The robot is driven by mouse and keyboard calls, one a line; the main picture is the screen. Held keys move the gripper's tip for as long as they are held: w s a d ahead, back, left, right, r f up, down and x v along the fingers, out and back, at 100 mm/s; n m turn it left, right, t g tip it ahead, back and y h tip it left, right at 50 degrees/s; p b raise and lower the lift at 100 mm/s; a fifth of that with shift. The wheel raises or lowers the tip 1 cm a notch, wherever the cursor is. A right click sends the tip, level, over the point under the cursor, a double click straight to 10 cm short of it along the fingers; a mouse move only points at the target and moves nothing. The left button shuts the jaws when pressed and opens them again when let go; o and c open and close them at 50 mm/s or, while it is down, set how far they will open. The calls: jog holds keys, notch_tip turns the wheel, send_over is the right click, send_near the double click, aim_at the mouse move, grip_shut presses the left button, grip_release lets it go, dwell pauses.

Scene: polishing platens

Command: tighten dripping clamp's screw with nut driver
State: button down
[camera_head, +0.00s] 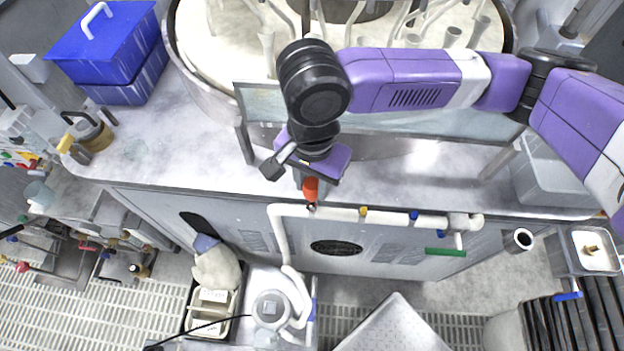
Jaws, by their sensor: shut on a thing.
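My gripper (306,180) points down at the front edge of the counter, below the black wrist of my purple arm. It is shut on an orange-red handle (311,191), which I take to be the nut driver; the jaws partly hide it. Its dark lower end is just over or at the white pipe (338,212); I cannot tell whether they touch. The pipe runs along the cabinet front, with a yellow clamp (363,212) and a blue clamp (413,215) to the right of my gripper. No drip or screw can be made out at this size.
A large round polishing tub (186,60) with a clear guard (430,117) stands behind my gripper. A green valve handle (445,252) hangs under the pipe at right. A blue box (104,45) stands at upper left.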

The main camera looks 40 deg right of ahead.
jog(key=shift+s+a+f, duration=0.15)
jog(key=shift+f, duration=0.15)
jog(key=shift+r, duration=0.4)
jog(key=shift+a, duration=0.2)
dwell(1.3)
jog(key=shift+w+d, duration=0.25)
jog(key=shift+d, duration=0.05)
dwell(0.3)
jog(key=shift+d+f, duration=0.15)
jog(key=shift+f, duration=0.6)
jog(key=c, duration=0.9)
grip_release()
jog(key=shift+c, duration=0.2)
jog(key=shift+w+r, duration=0.1)
jog(key=shift+d+r, duration=0.1)
jog(key=shift+d, duration=0.05)
